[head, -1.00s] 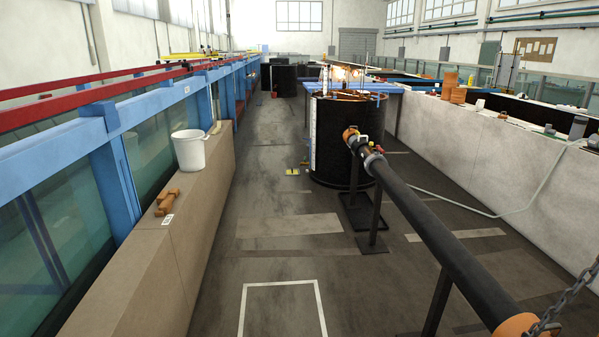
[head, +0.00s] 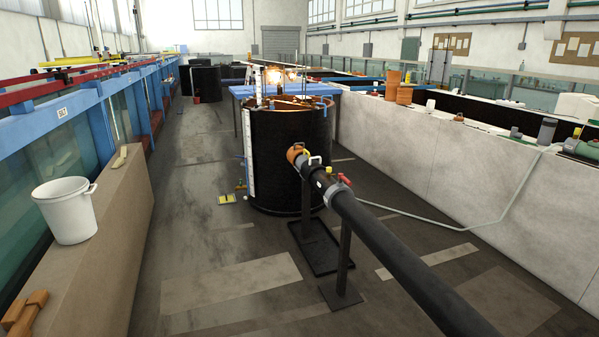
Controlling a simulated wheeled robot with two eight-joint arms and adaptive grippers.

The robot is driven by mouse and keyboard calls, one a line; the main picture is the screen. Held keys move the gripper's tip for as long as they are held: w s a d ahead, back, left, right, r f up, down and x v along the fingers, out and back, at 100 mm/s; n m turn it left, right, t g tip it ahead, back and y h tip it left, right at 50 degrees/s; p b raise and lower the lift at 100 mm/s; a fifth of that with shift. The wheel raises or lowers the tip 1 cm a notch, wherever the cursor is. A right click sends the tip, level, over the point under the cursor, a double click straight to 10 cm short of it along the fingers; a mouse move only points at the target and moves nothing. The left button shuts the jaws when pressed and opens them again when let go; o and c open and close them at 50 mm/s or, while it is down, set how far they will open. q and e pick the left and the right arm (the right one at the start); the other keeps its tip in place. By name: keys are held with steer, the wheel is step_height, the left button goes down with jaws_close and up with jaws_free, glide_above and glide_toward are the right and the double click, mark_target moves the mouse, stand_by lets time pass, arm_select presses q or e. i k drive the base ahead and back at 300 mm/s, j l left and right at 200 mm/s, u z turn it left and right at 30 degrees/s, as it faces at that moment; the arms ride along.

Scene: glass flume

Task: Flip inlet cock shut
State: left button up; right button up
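A black pipe (head: 390,247) runs from the lower right up to the black round tank (head: 285,150), on stands. Neither of my grippers is in view.
A beige ledge with a white bucket (head: 66,210) and wooden blocks (head: 24,314) runs along the left, beside the blue-framed glass flume (head: 95,125). A white wall (head: 440,170) stands on the right. A yellow item (head: 226,199) lies on the floor.

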mark_target(341, 177)
steer(key=i+z, duration=0.25)
steer(key=i, duration=0.25)
steer(key=i+z, duration=0.25)
steer(key=i, duration=0.2)
steer(key=i+z, duration=0.25)
steer(key=i, duration=0.3)
steer(key=i+j+z, duration=0.25)
steer(key=i, duration=0.3)
steer(key=i+j+z, duration=0.25)
steer(key=i, duration=0.3)
steer(key=i+j+z, duration=0.25)
steer(key=i+j, duration=0.15)
steer(key=i, duration=0.1)
